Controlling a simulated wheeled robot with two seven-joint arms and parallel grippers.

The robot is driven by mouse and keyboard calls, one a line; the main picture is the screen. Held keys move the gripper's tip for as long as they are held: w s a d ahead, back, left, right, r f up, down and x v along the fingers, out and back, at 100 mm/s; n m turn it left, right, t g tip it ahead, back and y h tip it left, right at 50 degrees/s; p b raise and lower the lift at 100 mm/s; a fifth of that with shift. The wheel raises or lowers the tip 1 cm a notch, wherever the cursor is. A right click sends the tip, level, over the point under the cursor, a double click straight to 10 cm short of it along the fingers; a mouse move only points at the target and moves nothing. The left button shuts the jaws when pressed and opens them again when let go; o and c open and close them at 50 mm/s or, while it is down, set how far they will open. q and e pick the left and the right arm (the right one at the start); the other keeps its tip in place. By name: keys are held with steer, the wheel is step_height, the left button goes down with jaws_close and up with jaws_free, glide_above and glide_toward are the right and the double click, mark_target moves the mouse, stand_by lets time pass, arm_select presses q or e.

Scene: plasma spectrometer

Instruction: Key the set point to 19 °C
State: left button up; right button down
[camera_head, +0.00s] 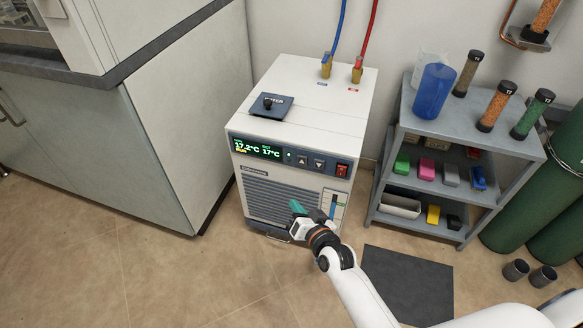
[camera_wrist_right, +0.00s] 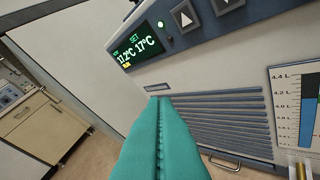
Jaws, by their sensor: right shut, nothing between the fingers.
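The white chiller (camera_head: 300,120) stands on the floor at the centre of the head view. Its display (camera_head: 256,149) reads 17.2°C and a set point of 17°C; the right wrist view shows the same display (camera_wrist_right: 138,47). An up-arrow button (camera_head: 302,160) and a down-arrow button (camera_head: 319,164) sit right of the display. The up-arrow button also shows in the wrist view (camera_wrist_right: 185,18). My right gripper (camera_head: 296,208) is shut and empty, its teal fingers in front of the chiller's lower grille, below the buttons. My left gripper is not in view.
A red power switch (camera_head: 341,170) is right of the buttons. A grey shelf (camera_head: 461,131) with bottles and coloured boxes stands to the right. A cabinet (camera_head: 165,130) stands close on the left. Blue and red hoses rise from the chiller's top.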

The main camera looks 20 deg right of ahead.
mark_target(302, 160)
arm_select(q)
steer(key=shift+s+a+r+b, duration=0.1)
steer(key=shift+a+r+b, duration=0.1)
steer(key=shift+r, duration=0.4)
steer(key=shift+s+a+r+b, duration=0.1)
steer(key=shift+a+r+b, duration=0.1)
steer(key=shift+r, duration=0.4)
arm_select(e)
steer(key=shift+w+a+r+t, duration=0.15)
steer(key=shift+w+r, duration=0.15)
steer(key=shift+r, duration=0.2)
steer(key=shift+w+a+r+t, duration=0.1)
steer(key=shift+w+r+t, duration=0.15)
steer(key=shift+r, duration=0.3)
steer(key=shift+w+a+r+t, duration=0.1)
steer(key=shift+w+r, duration=0.2)
steer(key=shift+r, duration=0.2)
steer(key=shift+w, duration=0.1)
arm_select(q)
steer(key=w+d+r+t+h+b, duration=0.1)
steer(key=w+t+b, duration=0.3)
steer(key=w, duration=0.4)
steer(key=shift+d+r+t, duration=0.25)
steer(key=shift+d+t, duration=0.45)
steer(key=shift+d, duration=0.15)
arm_select(e)
steer(key=w+d, duration=0.5)
steer(key=w, duration=0.2)
steer(key=shift+w, duration=0.2)
